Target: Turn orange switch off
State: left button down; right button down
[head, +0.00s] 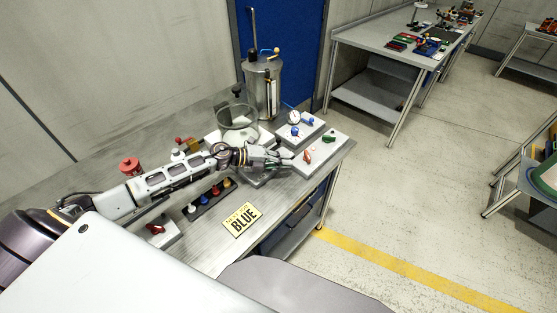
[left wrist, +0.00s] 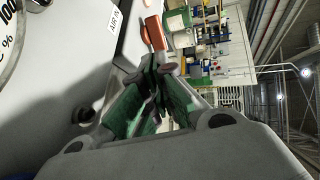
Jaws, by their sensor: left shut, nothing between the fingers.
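The orange switch (head: 307,155) is a small lever on a light panel (head: 322,150) at the right end of the bench. It also shows in the left wrist view as an orange lever (left wrist: 155,33), just beyond my fingertips. My left gripper (head: 289,159) reaches in from the left, with its tips close beside the switch. In the left wrist view my left gripper (left wrist: 158,68) has its green-padded fingers shut and empty. I cannot tell whether the tips touch the lever. My right gripper is not in view.
A green switch (head: 329,138) sits on the same panel. A gauge (head: 294,117) and blue knobs (head: 295,132) stand behind it. A metal tank (head: 263,88) and a clear vessel (head: 238,121) are at the back. A yellow BLUE sign (head: 242,220) lies in front.

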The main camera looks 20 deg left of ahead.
aim_at(299, 167)
pick_arm(q)
jog(key=shift+p+x, duration=0.4)
jog(key=shift+x, duration=2.75)
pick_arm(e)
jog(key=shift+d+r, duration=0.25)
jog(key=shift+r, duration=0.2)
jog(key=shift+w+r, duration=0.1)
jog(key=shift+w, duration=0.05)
